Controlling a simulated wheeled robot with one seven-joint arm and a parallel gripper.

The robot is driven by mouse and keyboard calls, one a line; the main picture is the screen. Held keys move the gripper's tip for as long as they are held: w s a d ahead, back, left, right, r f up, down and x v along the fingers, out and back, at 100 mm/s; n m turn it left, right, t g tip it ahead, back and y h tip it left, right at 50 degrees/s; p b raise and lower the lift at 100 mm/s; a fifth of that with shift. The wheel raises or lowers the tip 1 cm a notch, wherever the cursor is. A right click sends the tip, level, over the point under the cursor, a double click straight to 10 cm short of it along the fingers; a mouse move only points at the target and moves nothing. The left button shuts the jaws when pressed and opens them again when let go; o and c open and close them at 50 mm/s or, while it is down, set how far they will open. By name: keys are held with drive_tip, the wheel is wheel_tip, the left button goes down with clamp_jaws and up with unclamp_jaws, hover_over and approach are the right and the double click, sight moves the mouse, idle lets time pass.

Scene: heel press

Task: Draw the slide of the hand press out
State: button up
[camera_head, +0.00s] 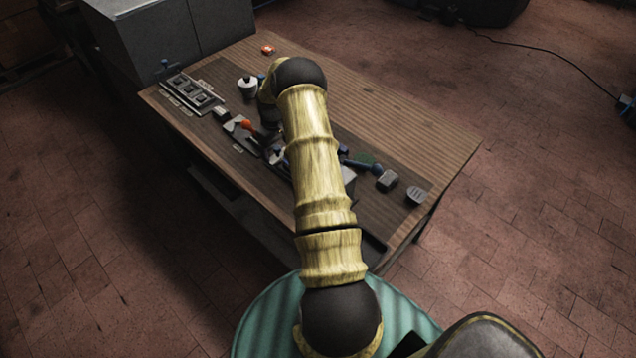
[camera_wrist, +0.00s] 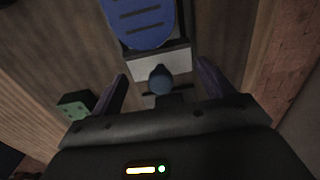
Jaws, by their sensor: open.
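In the wrist view a round blue-grey knob (camera_wrist: 160,79) stands at the near end of a pale grey plate (camera_wrist: 158,62), which looks like the press slide. A blue, rounded, slotted pad (camera_wrist: 140,22) lies beyond it at the top edge. My gripper (camera_wrist: 161,72) is open, with one finger on each side of the knob and a visible gap on both sides. Whether the fingers are level with the knob in height I cannot tell. In the head view my arm hides most of the press and the gripper.
The wooden bench (camera_head: 400,125) carries a tray of dark pieces (camera_head: 192,93), a white pot (camera_head: 247,88), an orange-headed item (camera_head: 246,125), a grey block (camera_head: 387,180) and a round grey piece (camera_head: 415,195). A green-faced block (camera_wrist: 76,106) lies left of my gripper. The bench's far right is clear.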

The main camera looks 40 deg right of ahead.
drive_tip(key=shift+r+p, duration=0.55)
drive_tip(key=shift+r, duration=0.85)
drive_tip(key=shift+r+p, duration=0.55)
drive_tip(key=shift+r, duration=0.45)
drive_tip(key=shift+r+p, duration=0.8)
drive_tip(key=shift+r, duration=0.7)
drive_tip(key=shift+a, duration=0.1)
